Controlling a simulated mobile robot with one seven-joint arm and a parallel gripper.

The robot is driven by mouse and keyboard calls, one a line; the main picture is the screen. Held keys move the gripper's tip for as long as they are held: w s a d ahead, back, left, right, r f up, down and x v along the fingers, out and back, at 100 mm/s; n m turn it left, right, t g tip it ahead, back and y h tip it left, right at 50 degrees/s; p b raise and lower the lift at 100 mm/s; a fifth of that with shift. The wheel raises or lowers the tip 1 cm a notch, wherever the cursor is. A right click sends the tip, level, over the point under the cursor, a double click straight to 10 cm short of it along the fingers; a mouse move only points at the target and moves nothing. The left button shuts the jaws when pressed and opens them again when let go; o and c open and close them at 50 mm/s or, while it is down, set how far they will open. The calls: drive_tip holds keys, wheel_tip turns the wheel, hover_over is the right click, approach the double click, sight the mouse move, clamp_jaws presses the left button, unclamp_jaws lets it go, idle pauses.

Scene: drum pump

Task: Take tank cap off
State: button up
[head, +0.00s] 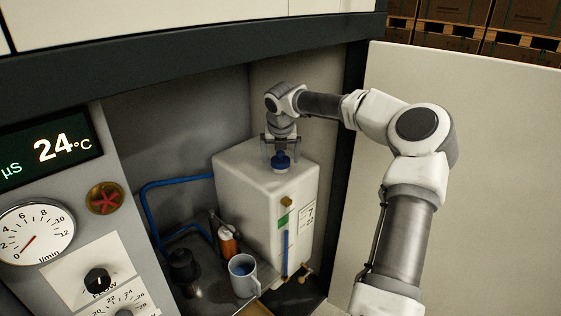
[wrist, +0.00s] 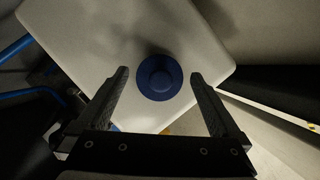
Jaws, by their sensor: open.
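The white tank (head: 262,190) stands in the cabinet recess, with the blue tank cap (head: 281,161) on its top. In the wrist view the round cap (wrist: 159,77) has a raised centre knob and sits on the pale tank top (wrist: 100,40). My gripper (head: 281,150) points down above the cap in the head view. In the wrist view my gripper (wrist: 160,78) is open, with one finger on each side of the cap and a gap to both. I cannot tell how far the fingertips are above the tank top.
A blue hose (head: 150,205) runs left of the tank. A mug (head: 242,275), an orange bottle (head: 227,240) and a dark round part (head: 182,265) stand in front of it. The instrument panel (head: 75,220) is on the left and a pale door panel (head: 480,170) on the right.

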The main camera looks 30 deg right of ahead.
sight(280, 153)
drive_tip(key=c, duration=1.2)
drive_tip(key=shift+r, duration=0.1)
drive_tip(key=shift+r, duration=0.1)
drive_tip(key=shift+r, duration=0.25)
wheel_tip(280, 153, up, 3)
drive_tip(key=shift+r+p, duration=0.2)
drive_tip(key=shift+p, duration=0.65)
drive_tip(key=s+a, duration=0.3)
drive_tip(key=s, duration=0.2)
drive_tip(key=s+a, duration=0.3)
drive_tip(key=s, duration=0.2)
drive_tip(key=s+a, duration=0.3)
drive_tip(key=s, duration=0.2)
drive_tip(key=shift+s+a+f, duration=0.25)
drive_tip(key=shift+a+f, duration=0.05)
drive_tip(key=shift+f, duration=0.05)
